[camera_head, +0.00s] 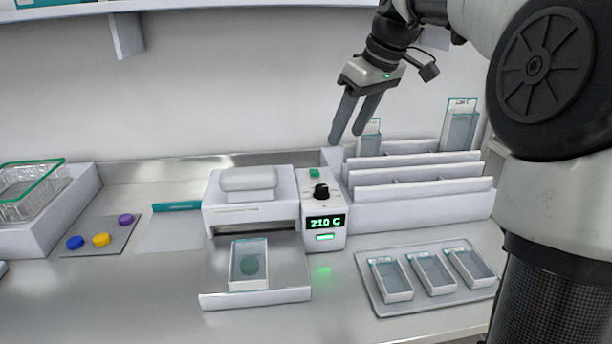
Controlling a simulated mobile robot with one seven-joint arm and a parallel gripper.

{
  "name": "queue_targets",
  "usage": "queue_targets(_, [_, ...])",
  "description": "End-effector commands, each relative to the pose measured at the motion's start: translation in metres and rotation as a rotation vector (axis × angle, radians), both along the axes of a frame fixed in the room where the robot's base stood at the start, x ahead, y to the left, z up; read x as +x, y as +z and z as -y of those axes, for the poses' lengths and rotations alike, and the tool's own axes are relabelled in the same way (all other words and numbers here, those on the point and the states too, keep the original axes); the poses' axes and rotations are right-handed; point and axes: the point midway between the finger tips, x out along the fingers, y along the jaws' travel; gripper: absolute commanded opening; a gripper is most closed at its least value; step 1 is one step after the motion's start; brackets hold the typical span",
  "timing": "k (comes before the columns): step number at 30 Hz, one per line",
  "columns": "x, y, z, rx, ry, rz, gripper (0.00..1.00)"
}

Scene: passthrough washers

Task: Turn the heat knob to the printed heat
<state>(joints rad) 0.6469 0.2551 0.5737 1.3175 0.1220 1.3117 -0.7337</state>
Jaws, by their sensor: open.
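The black heat knob (321,191) sits on top of a white control box at the centre of the bench. The box's display (325,222) reads "210 C" in green. A green button (314,173) is behind the knob and a green lit bar is below the display. My gripper (347,140) is open and empty, above and behind the knob, slightly to its right, with its fingers pointing down. The printed heat is too small to read; small labels show on the pouches (460,120) in the rack.
A white sealing machine (252,213) stands left of the box, with a clear-fronted pouch (249,265) on its front shelf. A stepped white rack (420,210) stands close on the right. A grey tray (377,300) holds 3 pouches. Coloured caps (101,240) lie at left.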

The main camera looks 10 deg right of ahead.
Motion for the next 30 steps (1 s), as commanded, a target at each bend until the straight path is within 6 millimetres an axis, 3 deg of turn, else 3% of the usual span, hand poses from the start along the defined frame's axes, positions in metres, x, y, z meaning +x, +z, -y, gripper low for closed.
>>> queue_targets(5, [0.006,-0.021,-0.005,0.001,0.004,-0.001,0.49])
queue_targets(21, [0.042,-0.127,-0.03,0.002,0.001,-0.002,0.49])
queue_targets(30, [0.052,-0.156,-0.038,0.0,0.001,0.0,0.49])
